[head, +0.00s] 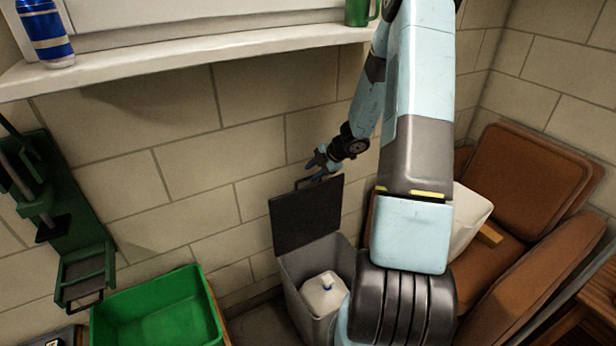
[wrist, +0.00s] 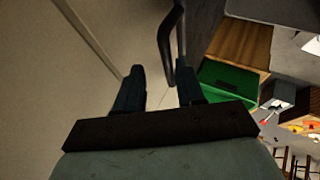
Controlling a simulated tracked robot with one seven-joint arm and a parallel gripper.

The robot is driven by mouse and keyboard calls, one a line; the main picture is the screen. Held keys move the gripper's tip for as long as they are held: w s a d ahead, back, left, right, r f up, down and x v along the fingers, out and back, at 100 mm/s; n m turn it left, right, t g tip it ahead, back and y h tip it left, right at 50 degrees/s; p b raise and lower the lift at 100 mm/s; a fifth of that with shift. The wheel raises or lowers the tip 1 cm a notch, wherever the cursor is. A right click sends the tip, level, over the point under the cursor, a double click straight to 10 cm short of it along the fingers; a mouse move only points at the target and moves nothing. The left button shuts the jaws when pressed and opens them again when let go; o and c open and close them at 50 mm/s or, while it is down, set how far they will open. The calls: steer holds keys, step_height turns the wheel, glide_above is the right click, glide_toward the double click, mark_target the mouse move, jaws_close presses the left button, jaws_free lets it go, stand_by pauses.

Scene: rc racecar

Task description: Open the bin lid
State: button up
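The grey bin (head: 297,273) stands against the wall in the head view. Its dark lid (head: 306,216) is raised, standing nearly upright at the back of the bin. The dark handle (wrist: 167,40) there reaches down beside the inner side of the right finger. I cannot tell whether they touch.
A green open crate (head: 160,318) stands left of the bin, and a brown cushioned chair (head: 525,185) stands to the right. A white shelf (head: 180,62) with a blue can (head: 46,35) and a green mug (head: 360,12) runs above. A green rack (head: 75,225) is at the left.

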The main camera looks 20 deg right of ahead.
steer(key=v, duration=0.9)
steer(key=shift+d+r, duration=0.2)
steer(key=shift+r, duration=0.05)
